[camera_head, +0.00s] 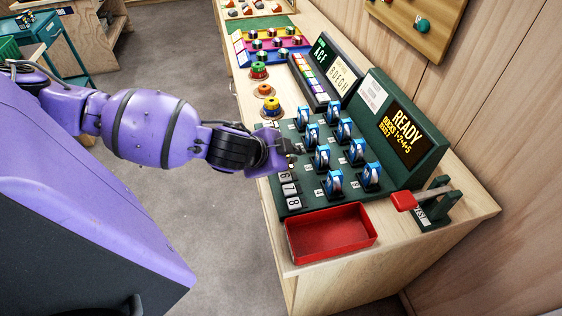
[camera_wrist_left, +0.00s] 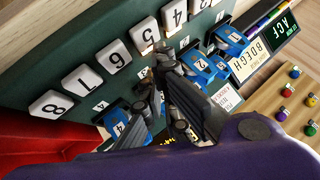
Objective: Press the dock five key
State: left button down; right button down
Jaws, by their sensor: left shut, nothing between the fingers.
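A row of white numbered keys runs along the front edge of the green dock panel (camera_head: 312,204). In the left wrist view the key marked 5 (camera_wrist_left: 145,34) sits between the key marked 6 (camera_wrist_left: 114,56) and the key marked 4 (camera_wrist_left: 174,16). My left gripper (camera_wrist_left: 157,62) is shut and empty, its tips close to the 5 key; I cannot tell whether they touch it. In the head view my left gripper (camera_head: 291,147) hides the 5 key, while keys 7 (camera_head: 289,189) and 8 (camera_head: 294,202) show. My right gripper is not in view.
Several blue devices (camera_head: 334,184) stand in docks beside the keys. A screen (camera_head: 405,134) reads READY with a number line below. A red tray (camera_head: 293,249) and a red-handled lever (camera_head: 403,200) are at the near end. Coloured knobs (camera_head: 271,104) lie farther along.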

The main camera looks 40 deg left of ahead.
pick_arm(q)
jog(key=shift+f, duration=0.15)
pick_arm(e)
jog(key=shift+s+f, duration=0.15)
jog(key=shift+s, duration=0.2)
